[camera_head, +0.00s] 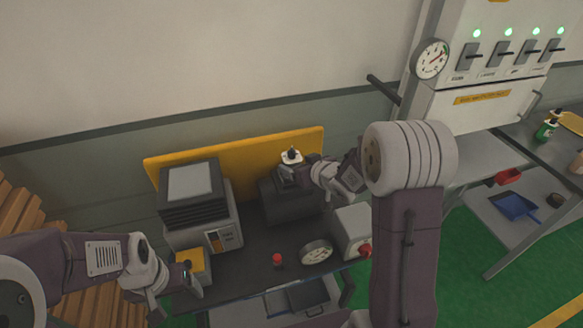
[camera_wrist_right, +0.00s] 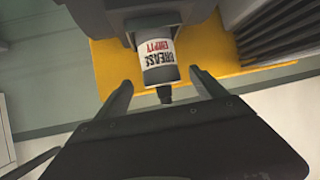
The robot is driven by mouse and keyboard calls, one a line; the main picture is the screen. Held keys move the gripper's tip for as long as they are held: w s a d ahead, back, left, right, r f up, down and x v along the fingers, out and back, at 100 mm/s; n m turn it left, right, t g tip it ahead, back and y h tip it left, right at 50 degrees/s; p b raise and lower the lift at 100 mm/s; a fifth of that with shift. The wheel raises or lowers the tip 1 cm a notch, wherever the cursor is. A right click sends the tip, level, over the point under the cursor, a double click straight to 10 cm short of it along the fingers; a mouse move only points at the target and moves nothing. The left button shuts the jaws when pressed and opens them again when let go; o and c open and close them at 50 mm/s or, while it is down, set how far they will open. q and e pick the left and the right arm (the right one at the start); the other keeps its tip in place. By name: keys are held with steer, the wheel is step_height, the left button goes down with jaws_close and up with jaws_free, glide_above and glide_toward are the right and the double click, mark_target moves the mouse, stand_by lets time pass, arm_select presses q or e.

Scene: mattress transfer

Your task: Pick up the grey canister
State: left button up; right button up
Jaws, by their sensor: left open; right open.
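The canister (camera_wrist_right: 158,62) has a white label reading "GREASE EMPTY", a grey body and a dark nozzle. In the right wrist view it sits upside down in a grey holder, its nozzle pointing down in the picture. In the head view the canister (camera_head: 291,156) shows small, at the top of a dark machine. My right gripper (camera_wrist_right: 161,82) is open, its two fingers on either side of the canister's nozzle end with gaps visible. In the head view my right gripper (camera_head: 290,172) partly hides the machine. My left gripper (camera_head: 178,285) is open and empty at the bench's left end.
A dark bench (camera_head: 255,262) carries a grey boxy machine (camera_head: 195,200), a red button (camera_head: 277,260), a round gauge (camera_head: 316,252) and a light box with a red knob (camera_head: 352,232). A yellow board (camera_head: 240,158) stands behind. A switch cabinet (camera_head: 490,60) stands at right.

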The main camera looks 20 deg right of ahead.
mark_target(292, 161)
steer(key=p+x, duration=0.1)
steer(key=x, duration=0.4)
steer(key=shift+r, duration=0.2)
steer(key=c, duration=1.6)
